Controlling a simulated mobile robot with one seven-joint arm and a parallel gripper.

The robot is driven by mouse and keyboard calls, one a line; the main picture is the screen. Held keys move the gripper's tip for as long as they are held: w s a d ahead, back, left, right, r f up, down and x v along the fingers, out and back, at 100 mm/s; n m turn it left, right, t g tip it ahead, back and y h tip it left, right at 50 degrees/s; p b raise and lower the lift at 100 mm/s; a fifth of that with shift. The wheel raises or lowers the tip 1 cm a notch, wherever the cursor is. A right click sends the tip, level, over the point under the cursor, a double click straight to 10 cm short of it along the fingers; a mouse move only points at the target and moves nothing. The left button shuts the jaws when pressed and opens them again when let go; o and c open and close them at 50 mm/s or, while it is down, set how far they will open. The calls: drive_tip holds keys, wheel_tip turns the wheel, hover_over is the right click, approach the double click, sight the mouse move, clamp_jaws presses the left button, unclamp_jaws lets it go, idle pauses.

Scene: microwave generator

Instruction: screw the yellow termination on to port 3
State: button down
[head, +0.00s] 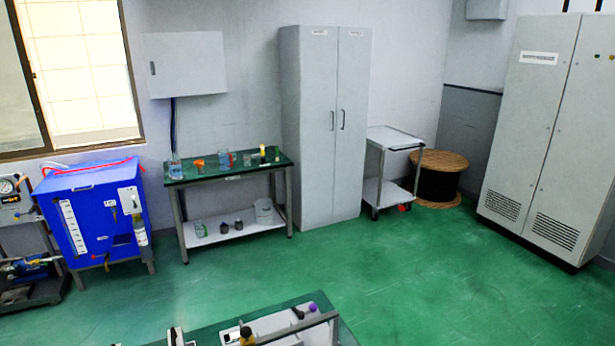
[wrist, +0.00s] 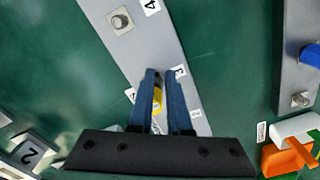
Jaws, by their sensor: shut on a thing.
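In the wrist view my gripper (wrist: 161,76) has its two blue fingers closed around the yellow termination (wrist: 157,99). The termination shows as a small yellow piece between the fingers, over a grey metal strip (wrist: 148,45). The strip carries a metal port (wrist: 121,20) beside a label reading 4. Port 3 cannot be made out; the fingers cover that part of the strip. Whether the termination touches a port I cannot tell. My gripper is not clearly seen in the head view.
In the wrist view, a grey panel (wrist: 298,30) with a blue part (wrist: 312,55) stands at right. An orange and white object (wrist: 290,150) lies lower right. Green surface (wrist: 230,60) lies bare between strip and panel.

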drive_tip(key=shift+s+f, duration=0.15)
drive_tip(key=shift+s, duration=0.3)
drive_tip(key=shift+r+p, duration=0.3)
drive_tip(key=r+p, duration=0.5)
drive_tip(key=shift+w+d+r, duration=0.15)
drive_tip(key=shift+d+r, duration=0.05)
drive_tip(key=shift+r, duration=0.15)
drive_tip(key=shift+w, duration=0.15)
